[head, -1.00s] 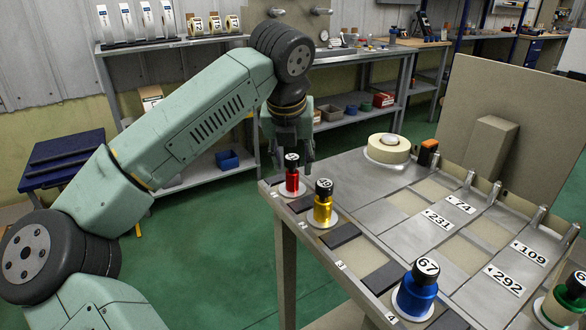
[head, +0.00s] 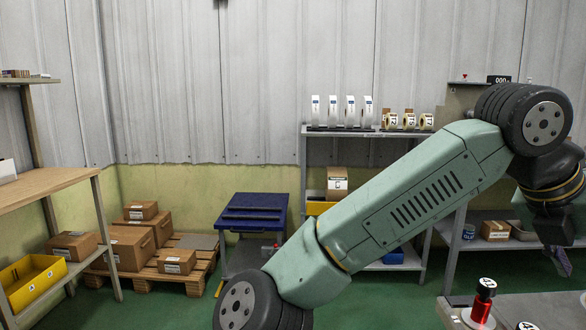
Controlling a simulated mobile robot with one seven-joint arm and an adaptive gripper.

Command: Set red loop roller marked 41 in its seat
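The red roller (head: 482,308) stands upright at the lower right, with a dark cap and a white label. The label looks like it starts with 4, but is too small to read fully. It rests on a white round base (head: 470,320) at the corner of the grey table (head: 545,303). My gripper (head: 562,262) is at the right edge, above and to the right of the red roller, clear of it. Its fingers point down; whether they are open is unclear.
A shelf unit (head: 345,132) with tape rolls stands behind my arm. A blue cart (head: 252,215) stands left of it. Cardboard boxes (head: 130,243) sit on a pallet, beside a wooden bench (head: 50,190) with a yellow bin (head: 32,277).

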